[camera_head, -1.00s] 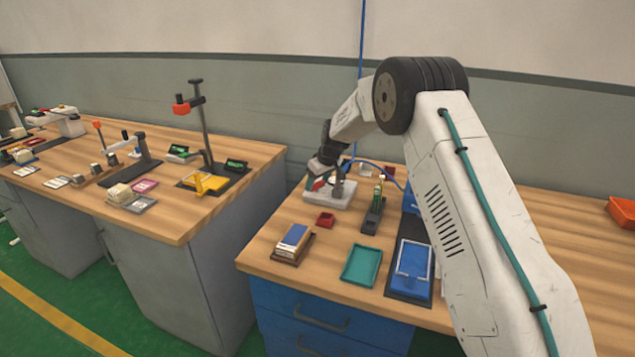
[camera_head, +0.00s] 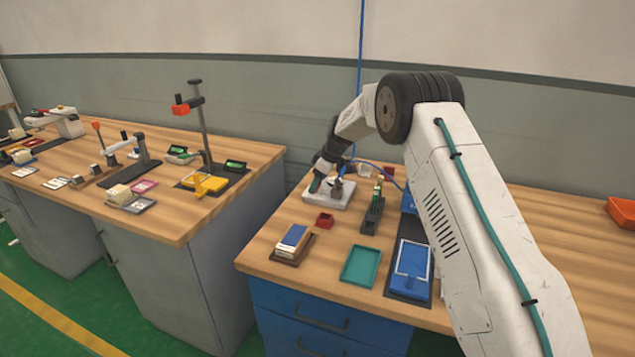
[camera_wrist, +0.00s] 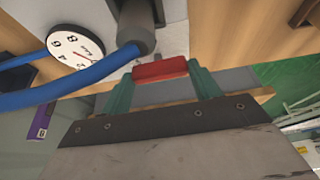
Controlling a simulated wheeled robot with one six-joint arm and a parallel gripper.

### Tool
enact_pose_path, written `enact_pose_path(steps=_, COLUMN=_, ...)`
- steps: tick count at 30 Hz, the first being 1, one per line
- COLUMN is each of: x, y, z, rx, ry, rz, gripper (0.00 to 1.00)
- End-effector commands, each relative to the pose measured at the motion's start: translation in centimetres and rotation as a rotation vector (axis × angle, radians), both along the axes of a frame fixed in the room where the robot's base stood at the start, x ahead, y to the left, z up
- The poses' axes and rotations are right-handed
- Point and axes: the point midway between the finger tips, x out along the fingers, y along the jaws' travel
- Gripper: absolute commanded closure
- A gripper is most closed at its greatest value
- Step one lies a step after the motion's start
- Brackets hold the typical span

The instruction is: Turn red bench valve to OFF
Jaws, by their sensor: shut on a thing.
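The red bench valve handle (camera_wrist: 160,69) shows in the wrist view as a short red bar. It lies between the two green fingertips of my gripper (camera_wrist: 161,80), which is shut on it. In the head view my gripper (camera_head: 318,184) reaches down at the valve's pale base plate (camera_head: 335,196), and the handle is hidden there. A grey cylindrical fitting (camera_wrist: 137,24) with a blue hose (camera_wrist: 75,88) stands close beside the handle. A round white gauge (camera_wrist: 76,47) is left of it. I cannot read any OFF mark.
A dark stand (camera_head: 373,216) is right of the plate.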

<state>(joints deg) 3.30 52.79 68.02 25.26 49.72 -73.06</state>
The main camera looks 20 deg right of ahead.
Motion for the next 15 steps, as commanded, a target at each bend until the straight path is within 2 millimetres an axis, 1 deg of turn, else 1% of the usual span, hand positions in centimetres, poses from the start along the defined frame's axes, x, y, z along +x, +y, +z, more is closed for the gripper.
enact_pose_path(steps=8, x=-0.01, y=-0.11, z=-0.01, rx=-0.001, ry=0.000, rz=0.001, gripper=0.61)
enact_pose_path(steps=9, x=-0.01, y=-0.11, z=-0.01, rx=-0.002, ry=0.000, rz=0.001, gripper=0.29)
enact_pose_path(steps=15, x=-0.01, y=0.01, z=-0.01, rx=-0.001, ry=0.000, rz=0.001, gripper=0.29)
